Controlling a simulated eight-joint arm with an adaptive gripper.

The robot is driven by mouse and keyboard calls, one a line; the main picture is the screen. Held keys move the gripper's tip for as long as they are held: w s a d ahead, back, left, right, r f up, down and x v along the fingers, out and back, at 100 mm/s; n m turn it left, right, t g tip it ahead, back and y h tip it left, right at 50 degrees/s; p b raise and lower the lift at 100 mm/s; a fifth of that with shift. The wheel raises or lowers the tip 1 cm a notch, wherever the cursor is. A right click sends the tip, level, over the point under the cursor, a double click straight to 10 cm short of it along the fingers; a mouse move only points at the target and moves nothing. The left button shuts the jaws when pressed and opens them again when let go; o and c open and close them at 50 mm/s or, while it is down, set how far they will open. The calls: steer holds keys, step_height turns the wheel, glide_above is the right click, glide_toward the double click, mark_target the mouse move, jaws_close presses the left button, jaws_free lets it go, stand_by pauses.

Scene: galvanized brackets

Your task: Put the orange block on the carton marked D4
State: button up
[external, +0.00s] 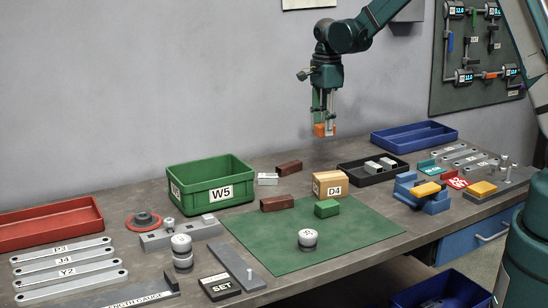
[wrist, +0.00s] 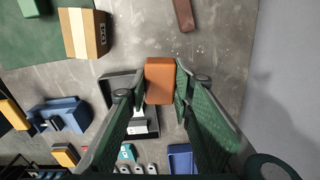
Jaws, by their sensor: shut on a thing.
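My gripper (external: 324,122) is shut on the orange block (external: 321,130) and holds it high above the back of the bench. In the wrist view the orange block (wrist: 159,80) sits between the two fingers of my gripper (wrist: 158,88). The carton marked D4 (external: 330,184) is a small brown box standing on the bench at the back edge of the green mat, below the block. In the wrist view the carton (wrist: 84,34) is at the upper left, apart from the block. The carton's top is clear.
A green W5 bin (external: 211,184) stands left of the carton. Dark red blocks (external: 277,203) and a green block (external: 327,208) lie near it. A black tray (external: 372,171) with grey pieces is right of it. The green mat (external: 270,240) has free room.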

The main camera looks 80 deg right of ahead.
steer(key=s+a+r+n+p, duration=0.1)
steer(key=s+a+r, duration=0.1)
steer(key=a, duration=0.5)
steer(key=s+a+r+p, duration=0.1)
steer(key=s+a, duration=0.1)
steer(key=a, duration=0.6)
steer(key=shift+s+a+r+n, duration=0.2)
steer(key=shift+s+r+n, duration=0.15)
steer(key=shift+s+n, duration=0.05)
glide_above(331, 176)
steer(key=shift+d+f, duration=0.15)
steer(key=shift+f, duration=2.75)
steer(key=shift+f, duration=0.1)
steer(key=shift+f, duration=2)
steer(key=shift+f, duration=0.15)
